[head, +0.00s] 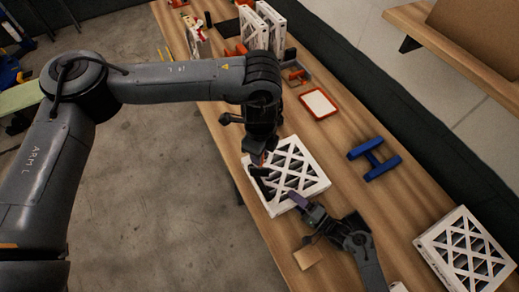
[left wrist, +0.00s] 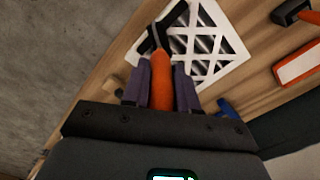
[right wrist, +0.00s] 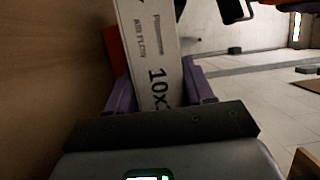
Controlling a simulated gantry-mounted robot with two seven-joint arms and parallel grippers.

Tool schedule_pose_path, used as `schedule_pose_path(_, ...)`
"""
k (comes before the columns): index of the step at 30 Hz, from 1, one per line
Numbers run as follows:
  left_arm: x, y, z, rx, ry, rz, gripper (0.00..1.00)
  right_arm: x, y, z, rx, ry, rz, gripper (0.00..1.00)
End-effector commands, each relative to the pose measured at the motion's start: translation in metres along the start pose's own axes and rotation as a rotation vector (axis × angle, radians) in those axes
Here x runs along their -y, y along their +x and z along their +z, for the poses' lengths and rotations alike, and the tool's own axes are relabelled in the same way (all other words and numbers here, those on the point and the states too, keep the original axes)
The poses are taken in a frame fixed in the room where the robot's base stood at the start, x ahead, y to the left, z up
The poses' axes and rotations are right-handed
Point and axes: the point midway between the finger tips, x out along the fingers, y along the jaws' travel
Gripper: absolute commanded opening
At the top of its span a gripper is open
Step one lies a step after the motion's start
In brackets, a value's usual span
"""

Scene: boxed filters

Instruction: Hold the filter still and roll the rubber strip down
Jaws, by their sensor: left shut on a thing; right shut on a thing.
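The white-framed filter with a lattice face (head: 292,172) lies on the wooden bench and also shows in the left wrist view (left wrist: 207,48). My left gripper (head: 258,157) is above its left edge, shut on the orange handle (left wrist: 161,85) of a tool. The tool's black head (left wrist: 156,38) is over the filter's edge; I cannot tell if it touches. My right gripper (head: 299,202) is shut on the filter's near side, whose printed wall (right wrist: 150,50) stands between its purple fingers. I cannot clearly tell the rubber strip from the black tool head.
A blue H-shaped piece (head: 374,158) and a red-rimmed tray (head: 318,104) lie on the bench. Another filter (head: 465,252) lies at the lower right. Upright filters (head: 257,28) stand at the far end. A small brown piece (head: 307,257) lies near the bench's left edge.

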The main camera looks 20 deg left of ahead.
Motion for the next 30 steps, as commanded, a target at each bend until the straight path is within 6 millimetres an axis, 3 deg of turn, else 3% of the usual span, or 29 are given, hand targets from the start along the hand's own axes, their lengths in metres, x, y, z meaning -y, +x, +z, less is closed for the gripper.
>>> schedule_pose_path(15,0.0,0.042,0.0,0.0,-0.001,0.0,0.0,0.0,0.0,0.0,0.0,0.0,0.0,0.19)
schedule_pose_path(30,0.0,0.048,0.0,0.0,-0.001,-0.001,0.0,0.0,0.0,0.0,0.0,0.0,0.0,0.19)
